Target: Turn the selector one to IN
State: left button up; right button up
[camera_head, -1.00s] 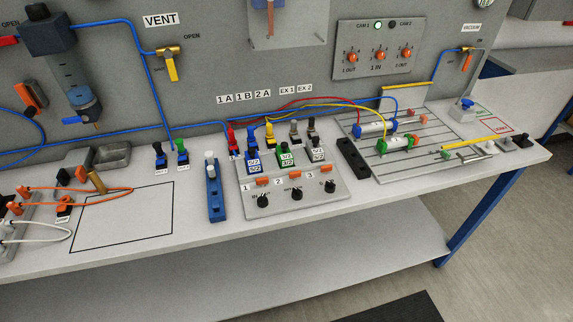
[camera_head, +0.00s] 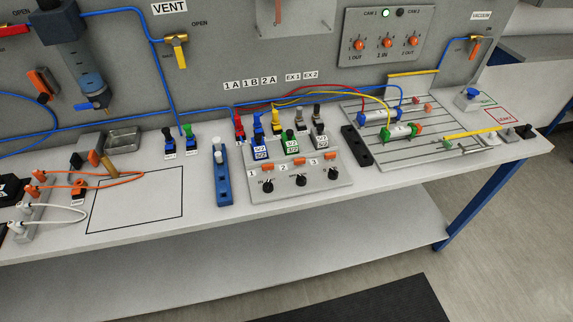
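A grey sloped box (camera_head: 293,190) stands on the bench, mid-view. Along its front are three black knobs: the left knob (camera_head: 267,185) under the label 1, the middle knob (camera_head: 301,180) and the right knob (camera_head: 332,174). Orange pieces sit above them by the labels 1, 2 and 3. The small lettering around the left knob is too blurred to read, and its pointer direction is unclear. A grey wall panel (camera_head: 354,28) holds three orange knobs with labels including 1 OUT and 1 IN. Neither of my grippers is in view.
A blue block (camera_head: 222,190) with a white top stands left of the box. A black slotted bar (camera_head: 357,147) and a slotted plate (camera_head: 440,150) with cylinders lie to the right. An outlined area (camera_head: 135,200) on the bench is empty. Hoses run behind the box.

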aim_at(267, 187)
jog(key=k+j+z, duration=0.1)
jog(key=j+z, duration=0.15)
jog(key=z, duration=0.15)
jog(key=k+j+z, duration=0.1)
jog(key=j+z, duration=0.25)
jog(key=k+j+z, duration=0.1)
jog(key=z, duration=0.3)
